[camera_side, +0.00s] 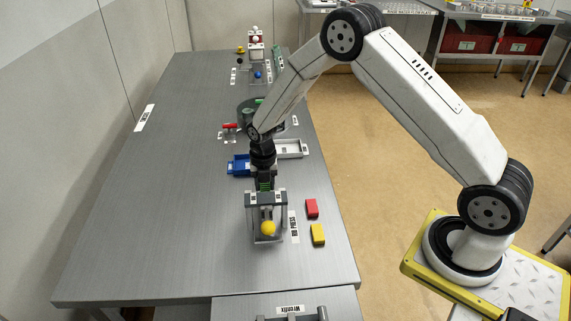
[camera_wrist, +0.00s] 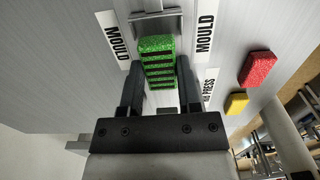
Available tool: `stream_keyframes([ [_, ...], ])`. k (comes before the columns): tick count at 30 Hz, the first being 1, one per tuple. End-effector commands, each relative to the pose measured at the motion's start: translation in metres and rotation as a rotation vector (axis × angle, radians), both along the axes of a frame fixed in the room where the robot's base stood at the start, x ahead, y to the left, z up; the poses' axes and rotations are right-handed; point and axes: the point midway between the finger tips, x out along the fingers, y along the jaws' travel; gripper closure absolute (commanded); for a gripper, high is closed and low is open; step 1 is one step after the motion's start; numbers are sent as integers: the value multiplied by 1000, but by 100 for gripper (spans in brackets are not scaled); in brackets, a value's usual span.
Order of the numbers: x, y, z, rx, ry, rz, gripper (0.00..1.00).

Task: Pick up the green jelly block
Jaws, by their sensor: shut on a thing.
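The green jelly block (camera_wrist: 158,45) is speckled green with dark bands across its face. In the wrist view it sits between the two dark fingers of my gripper (camera_wrist: 159,72), which is shut on it. In the side view my gripper (camera_side: 264,176) points down at the table, and a little of the green block (camera_side: 264,185) shows below it, just behind the grey press frame. Whether the block touches the surface beneath it cannot be told.
The press frame (camera_side: 266,201) with a yellow ball (camera_side: 268,228) stands close in front. A red block (camera_side: 312,208) and a yellow block (camera_side: 318,234) lie to its right. A blue tray (camera_side: 239,165) and a white tray (camera_side: 290,148) lie behind.

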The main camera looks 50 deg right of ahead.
Motion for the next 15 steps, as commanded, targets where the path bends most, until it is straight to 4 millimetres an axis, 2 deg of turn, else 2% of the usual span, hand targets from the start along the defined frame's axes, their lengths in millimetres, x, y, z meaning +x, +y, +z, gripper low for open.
stream_keyframes([
  [5, -7, 0, 20, 0, -1, 0, 100],
  [15, -40, 1, 59, 0, -3, 0, 100],
])
